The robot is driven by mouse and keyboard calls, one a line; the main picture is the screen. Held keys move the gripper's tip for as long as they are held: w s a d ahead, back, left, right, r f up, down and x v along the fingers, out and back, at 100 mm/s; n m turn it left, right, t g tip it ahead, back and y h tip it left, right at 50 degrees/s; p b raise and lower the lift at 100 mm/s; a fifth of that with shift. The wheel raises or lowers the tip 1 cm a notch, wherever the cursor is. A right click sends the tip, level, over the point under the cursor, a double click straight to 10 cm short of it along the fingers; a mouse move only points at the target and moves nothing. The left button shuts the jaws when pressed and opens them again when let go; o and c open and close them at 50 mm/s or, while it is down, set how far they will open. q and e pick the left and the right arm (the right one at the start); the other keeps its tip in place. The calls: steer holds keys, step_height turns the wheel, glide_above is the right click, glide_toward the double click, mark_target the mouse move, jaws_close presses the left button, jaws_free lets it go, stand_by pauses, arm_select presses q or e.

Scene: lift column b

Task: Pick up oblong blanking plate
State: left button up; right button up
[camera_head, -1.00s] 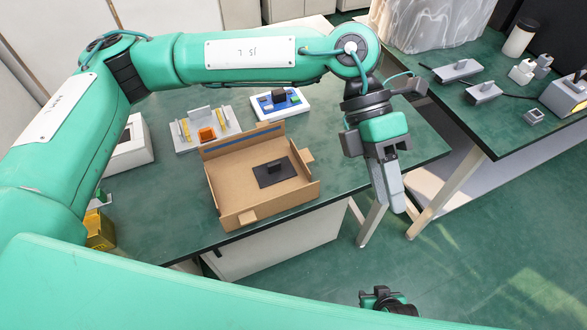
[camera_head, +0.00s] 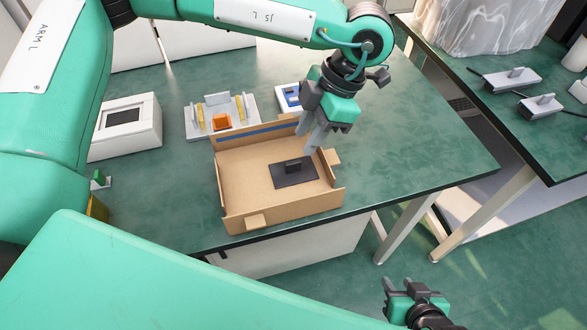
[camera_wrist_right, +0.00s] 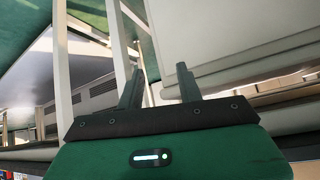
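A dark flat oblong plate (camera_head: 284,176) with a small upright block on top lies in the open cardboard box (camera_head: 240,190); it looks like the blanking plate. My left gripper (camera_head: 312,136) hangs fingers down over the back right part of the box, above and behind the plate and apart from it. Its fingers look spread, with nothing seen between them. My right gripper (camera_head: 403,286) is low at the bottom of the head view, away from the table. In the right wrist view its two fingers (camera_wrist_right: 157,88) stand apart and empty.
Behind the box are a grey fixture (camera_head: 197,128) with an orange block (camera_head: 221,122) and a partly hidden blue-and-white item (camera_head: 290,97). A white box (camera_head: 140,135) stands left. The green table (camera_head: 430,150) is clear on the right. Another table holds grey handled parts (camera_head: 512,80).

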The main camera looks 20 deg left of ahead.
mark_target(295, 162)
arm_select(q)
steer(key=shift+x, duration=3.4)
steer(key=shift+s+d, duration=0.15)
steer(key=shift+d, duration=0.1)
jaws_close()
